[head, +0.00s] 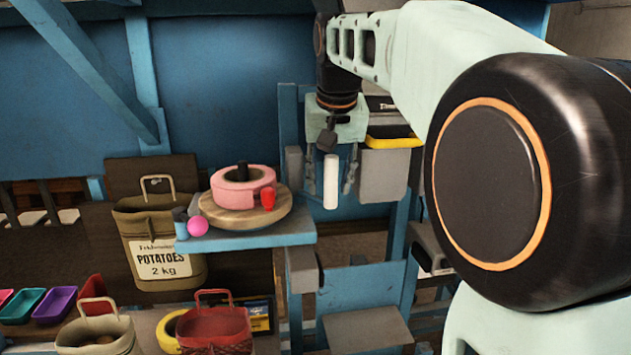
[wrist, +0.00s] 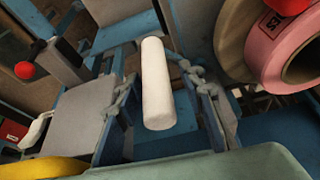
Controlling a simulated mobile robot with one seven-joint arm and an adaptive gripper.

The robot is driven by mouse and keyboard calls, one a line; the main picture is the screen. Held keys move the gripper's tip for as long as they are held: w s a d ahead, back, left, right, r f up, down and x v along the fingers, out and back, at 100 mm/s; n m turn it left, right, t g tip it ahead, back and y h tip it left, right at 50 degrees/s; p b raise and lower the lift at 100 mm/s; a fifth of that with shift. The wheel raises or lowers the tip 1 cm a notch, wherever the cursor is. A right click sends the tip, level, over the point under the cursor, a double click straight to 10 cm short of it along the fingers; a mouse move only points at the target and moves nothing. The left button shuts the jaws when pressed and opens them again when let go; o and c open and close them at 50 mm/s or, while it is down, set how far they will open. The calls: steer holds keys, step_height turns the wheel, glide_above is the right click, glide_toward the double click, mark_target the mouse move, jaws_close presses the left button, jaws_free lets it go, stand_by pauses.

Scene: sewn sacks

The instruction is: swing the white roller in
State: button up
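The white roller (head: 331,182) is a smooth, upright cylinder in the middle of the head view. My gripper (head: 331,183) points down over it, with one finger on each side. It also shows in the wrist view, where the roller (wrist: 157,85) lies between the fingers of my gripper (wrist: 162,90). Gaps show between the roller and both fingers, so the gripper looks open and not closed on it. What the roller is mounted on is hard to make out.
Left of the gripper, a pink tape roll (head: 243,180) sits on a round wooden disc (head: 222,214) on a blue shelf (head: 270,238). A potato sack (head: 162,236), a red bag (head: 213,325) and coloured trays (head: 54,305) are farther left. Grey plates (head: 383,176) stand close to the right.

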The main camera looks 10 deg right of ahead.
jaws_close()
stand_by(0.3)
steer(key=shift+s+a, duration=0.1)
steer(key=shift+s+a+m+g+h+p, duration=0.3)
steer(key=shift+a+m+h+p, duration=0.3)
steer(key=shift+m, duration=0.75)
steer(key=shift+s+a+m+g+h+p, duration=0.15)
steer(key=shift+s+a+m+h+p, duration=0.4)
steer(key=shift+m, duration=0.75)
steer(key=shift+s+a+m+g+h+p, duration=0.25)
steer(key=shift+a+m+p, duration=0.3)
steer(key=shift+a+m, duration=0.6)
steer(key=shift+d+m, duration=0.2)
steer(key=shift+m, duration=0.1)
jaws_free()
